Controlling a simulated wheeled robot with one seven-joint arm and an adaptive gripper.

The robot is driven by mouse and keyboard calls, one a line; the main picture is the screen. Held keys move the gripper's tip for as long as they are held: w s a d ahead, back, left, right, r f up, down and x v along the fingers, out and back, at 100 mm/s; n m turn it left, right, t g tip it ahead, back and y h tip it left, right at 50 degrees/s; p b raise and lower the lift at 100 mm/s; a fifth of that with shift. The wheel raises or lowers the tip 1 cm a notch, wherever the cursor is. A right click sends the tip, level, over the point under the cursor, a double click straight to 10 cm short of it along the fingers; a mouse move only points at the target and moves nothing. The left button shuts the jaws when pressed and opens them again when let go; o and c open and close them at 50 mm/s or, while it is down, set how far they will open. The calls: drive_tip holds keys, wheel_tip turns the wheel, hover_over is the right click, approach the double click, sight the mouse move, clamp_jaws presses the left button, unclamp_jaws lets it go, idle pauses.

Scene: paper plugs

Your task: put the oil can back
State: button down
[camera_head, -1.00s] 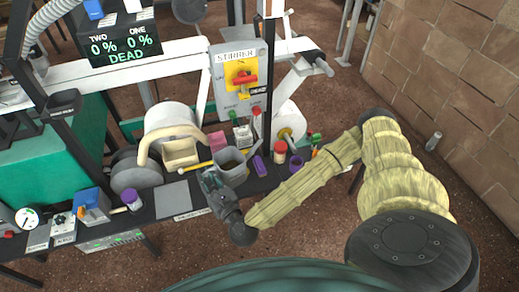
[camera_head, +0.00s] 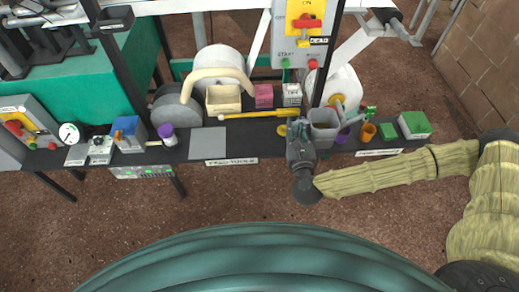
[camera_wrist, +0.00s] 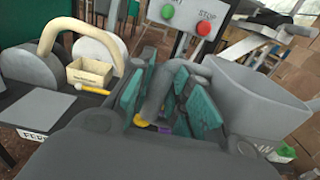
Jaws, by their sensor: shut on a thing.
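A grey open-topped can (camera_head: 323,125), which I take to be the oil can, is at the right half of the dark shelf (camera_head: 260,138). My gripper (camera_head: 299,129) is on its left side. In the wrist view, the teal fingers of my gripper (camera_wrist: 167,105) are shut on a grey upright bar that looks like the can's handle. The can's wide body (camera_wrist: 255,95) fills the right side there and looks about upright. I cannot tell whether its base touches the shelf; its underside is hidden.
A yellow-handled tool (camera_head: 252,115), cream box (camera_head: 222,100) and pink block (camera_head: 264,95) lie left of the can. An orange cup (camera_head: 368,131) and green box (camera_head: 414,124) stand to its right. A bare grey square (camera_head: 208,142) lies left. The control panel (camera_head: 303,35) rises behind.

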drive_tip(key=w+a+f+b, duration=0.25)
drive_tip(key=f+b, duration=0.45)
drive_tip(key=b, duration=0.6)
drive_tip(key=w+a+f+b, duration=0.25)
drive_tip(key=f+b, duration=0.45)
drive_tip(key=b, duration=0.6)
drive_tip(key=w+a+f+b, duration=0.2)
drive_tip(key=w+f+b, duration=0.3)
drive_tip(key=b, duration=0.8)
drive_tip(key=shift+w+a+f+b, duration=1.05)
drive_tip(key=shift+w+a+b, duration=0.45)
drive_tip(key=shift+a, duration=0.6)
drive_tip(key=shift+w+a+f+b, duration=1.05)
drive_tip(key=shift+w+a+b, duration=0.45)
drive_tip(key=shift+a, duration=0.6)
drive_tip(key=shift+w+a+f+b, duration=1.05)
drive_tip(key=shift+w+a+b, duration=0.25)
drive_tip(key=shift+a+b, duration=0.6)
drive_tip(key=shift+a, duration=0.2)
drive_tip(key=c, duration=1.4)
unclamp_jaws()
drive_tip(key=shift+f, duration=0.15)
drive_tip(key=shift+o, duration=0.3)
